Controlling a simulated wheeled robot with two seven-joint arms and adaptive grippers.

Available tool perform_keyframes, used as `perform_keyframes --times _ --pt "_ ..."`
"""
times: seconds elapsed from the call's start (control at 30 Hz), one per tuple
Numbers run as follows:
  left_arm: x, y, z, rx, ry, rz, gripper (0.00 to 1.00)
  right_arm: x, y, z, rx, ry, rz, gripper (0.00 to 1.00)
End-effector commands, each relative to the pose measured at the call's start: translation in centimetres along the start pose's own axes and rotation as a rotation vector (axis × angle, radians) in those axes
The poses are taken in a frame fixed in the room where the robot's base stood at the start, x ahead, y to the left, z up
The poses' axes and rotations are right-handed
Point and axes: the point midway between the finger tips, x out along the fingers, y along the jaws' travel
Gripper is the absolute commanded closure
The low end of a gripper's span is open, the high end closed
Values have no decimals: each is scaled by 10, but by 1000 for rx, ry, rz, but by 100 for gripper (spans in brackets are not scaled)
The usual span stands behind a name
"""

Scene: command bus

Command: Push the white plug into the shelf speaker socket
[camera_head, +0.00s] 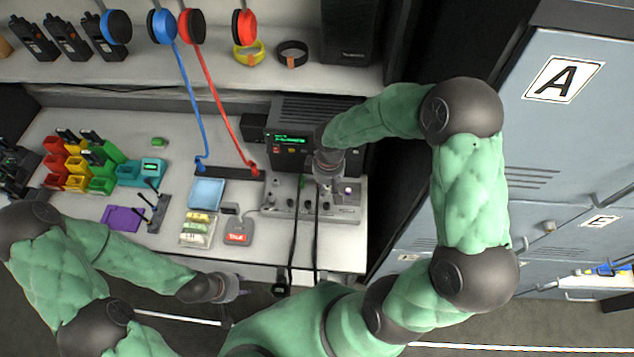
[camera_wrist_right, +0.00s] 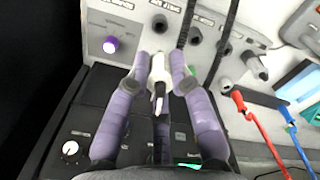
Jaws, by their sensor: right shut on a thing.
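The white plug (camera_wrist_right: 158,80) is held between the purple fingers of my right gripper (camera_wrist_right: 160,68) in the right wrist view. Its tip points at the grey socket panel (camera_wrist_right: 135,35), close to a dark round socket (camera_wrist_right: 160,24). The small labels are not legible, so I cannot tell which socket is the shelf speaker one. In the head view my right gripper (camera_head: 326,172) is over the panel (camera_head: 290,207) and hides the plug. My left gripper (camera_head: 230,289) hangs low, in front of the desk's edge, apart from everything on it; its fingers are unclear.
Two black cables (camera_wrist_right: 222,50) run beside the right gripper at the panel. A purple-lit knob (camera_wrist_right: 110,45) is left of it. A black radio unit (camera_head: 290,142) stands behind the panel. Red (camera_head: 215,100) and blue (camera_head: 186,90) cords hang nearby. Grey lockers (camera_head: 560,130) stand at the right.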

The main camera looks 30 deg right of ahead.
Motion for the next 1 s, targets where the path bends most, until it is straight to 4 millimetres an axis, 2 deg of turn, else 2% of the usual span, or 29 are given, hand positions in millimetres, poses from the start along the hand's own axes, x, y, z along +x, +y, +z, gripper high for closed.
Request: perform_keyframes --times 0.27,0.8,1.0 --pt "7 -3 0 -1 0 0 60 11 1 1 -1 1 0 99" --pt "38 -14 -1 0 0 0 60 54 1 1 -1 0 0 99" --pt "44 -16 -2 0 0 0 60 62 1 0 -1 1 0 99"
